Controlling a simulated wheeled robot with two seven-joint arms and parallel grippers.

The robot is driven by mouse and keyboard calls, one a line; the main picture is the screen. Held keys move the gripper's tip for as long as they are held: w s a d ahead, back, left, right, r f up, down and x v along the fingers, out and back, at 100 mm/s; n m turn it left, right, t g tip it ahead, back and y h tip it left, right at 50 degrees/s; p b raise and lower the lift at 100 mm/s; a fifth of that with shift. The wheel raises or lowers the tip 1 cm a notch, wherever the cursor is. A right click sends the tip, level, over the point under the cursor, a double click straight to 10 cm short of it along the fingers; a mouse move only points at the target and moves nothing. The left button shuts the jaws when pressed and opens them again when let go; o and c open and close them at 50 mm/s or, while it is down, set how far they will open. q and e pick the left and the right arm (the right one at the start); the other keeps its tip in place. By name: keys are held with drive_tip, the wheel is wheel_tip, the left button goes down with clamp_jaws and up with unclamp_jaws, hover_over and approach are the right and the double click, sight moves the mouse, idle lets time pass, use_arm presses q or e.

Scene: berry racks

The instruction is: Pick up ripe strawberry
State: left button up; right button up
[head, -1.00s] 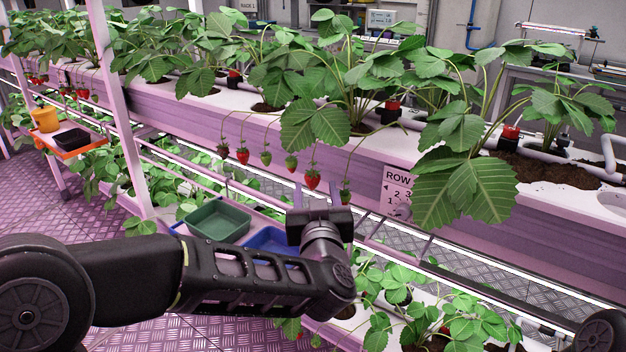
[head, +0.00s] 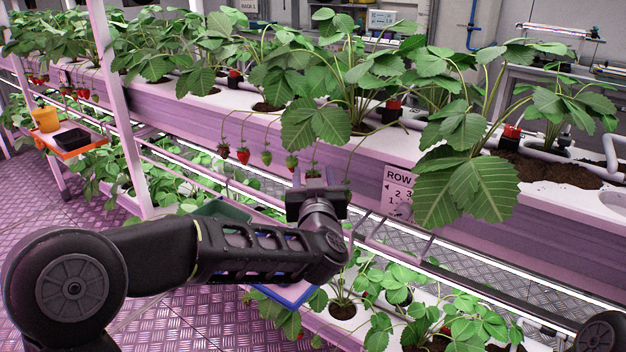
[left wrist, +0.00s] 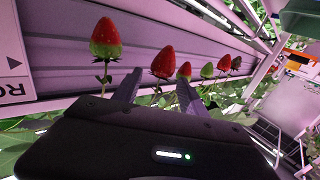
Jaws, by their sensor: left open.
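Several strawberries hang in a row on thin stems in front of the pink trough. In the left wrist view a mostly red strawberry (left wrist: 163,62) hangs in the gap at the fingertips of my left gripper (left wrist: 159,80). I cannot tell how deep between them it sits. A red strawberry with a green end (left wrist: 105,38) hangs outside the fingers at the left. In the head view my open left gripper (head: 318,180) covers most of the nearer fruit. A red strawberry (head: 243,155) and a greenish one (head: 291,161) hang to its left. My right gripper is out of view.
The pink trough (head: 270,133) with leafy plants runs behind the fruit, with a row sign (head: 399,188) at the right. A green tray (head: 222,208) and a blue tray (head: 297,292) lie below, partly hidden by my arm. An orange stand (head: 84,145) is at the left.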

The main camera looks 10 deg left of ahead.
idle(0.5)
use_arm(q)
drive_tip(key=c, duration=0.8)
drive_tip(key=shift+r, duration=0.1)
drive_tip(key=shift+s+r, duration=0.15)
drive_tip(key=shift+r, duration=0.1)
drive_tip(key=shift+c, duration=0.2)
drive_tip(key=s+a+b, duration=0.1)
drive_tip(key=s+a, duration=0.2)
drive_tip(key=s, duration=0.5)
drive_tip(key=s+a+b, duration=0.1)
drive_tip(key=s+a, duration=0.2)
drive_tip(key=s, duration=0.5)
drive_tip(key=shift+s+a, duration=0.25)
drive_tip(key=shift+a, duration=0.05)
